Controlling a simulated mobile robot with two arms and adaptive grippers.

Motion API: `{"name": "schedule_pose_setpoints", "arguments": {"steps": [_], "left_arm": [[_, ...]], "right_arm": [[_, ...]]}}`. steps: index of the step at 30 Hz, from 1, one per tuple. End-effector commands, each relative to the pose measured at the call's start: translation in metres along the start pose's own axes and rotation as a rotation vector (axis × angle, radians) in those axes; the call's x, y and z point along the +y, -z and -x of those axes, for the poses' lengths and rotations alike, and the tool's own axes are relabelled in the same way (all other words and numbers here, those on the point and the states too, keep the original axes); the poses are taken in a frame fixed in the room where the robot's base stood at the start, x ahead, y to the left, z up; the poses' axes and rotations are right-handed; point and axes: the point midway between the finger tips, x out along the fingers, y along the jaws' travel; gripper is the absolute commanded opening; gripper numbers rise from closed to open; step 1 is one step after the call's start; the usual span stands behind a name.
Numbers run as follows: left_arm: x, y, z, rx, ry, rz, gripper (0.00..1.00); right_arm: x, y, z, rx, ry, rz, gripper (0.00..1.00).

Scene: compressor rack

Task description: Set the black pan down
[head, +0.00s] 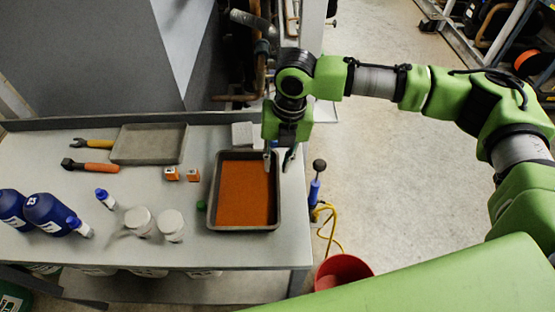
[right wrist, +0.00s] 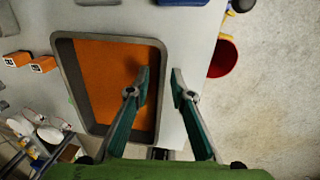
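The black pan (head: 243,228), a dark rectangular tray with an orange-brown inside, lies flat on the grey table near its right end. It also shows in the right wrist view (right wrist: 67,75). My right gripper (head: 279,158) is at the pan's far right corner, pointing down. In the right wrist view its two fingers (right wrist: 160,85) are spread, one over the inside of the pan and one outside its right rim. A gap shows on both sides of the rim, so it is open. My left gripper is not in view.
The table (head: 170,252) also holds a grey tray (head: 149,144), small orange boxes (head: 171,174), white jars (head: 171,225), blue bottles (head: 47,213) and orange- and yellow-handled tools (head: 92,168). A red bucket (head: 343,270) and a blue pump (head: 315,189) stand right of the table.

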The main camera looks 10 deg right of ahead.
Motion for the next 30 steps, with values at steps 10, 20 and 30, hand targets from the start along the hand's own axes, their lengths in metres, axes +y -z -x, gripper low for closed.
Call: {"name": "schedule_pose_setpoints", "arguments": {"steps": [10, 20, 30], "left_arm": [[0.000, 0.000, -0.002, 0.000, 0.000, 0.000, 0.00], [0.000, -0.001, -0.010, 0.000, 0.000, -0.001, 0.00], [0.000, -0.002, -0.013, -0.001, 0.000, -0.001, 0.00]], "right_arm": [[0.000, 0.000, 0.009, -0.001, -0.001, -0.001, 0.21], [0.000, -0.001, 0.074, -0.003, -0.002, 0.000, 0.21], [0.000, 0.000, 0.118, 0.000, -0.001, 0.000, 0.21]]}}
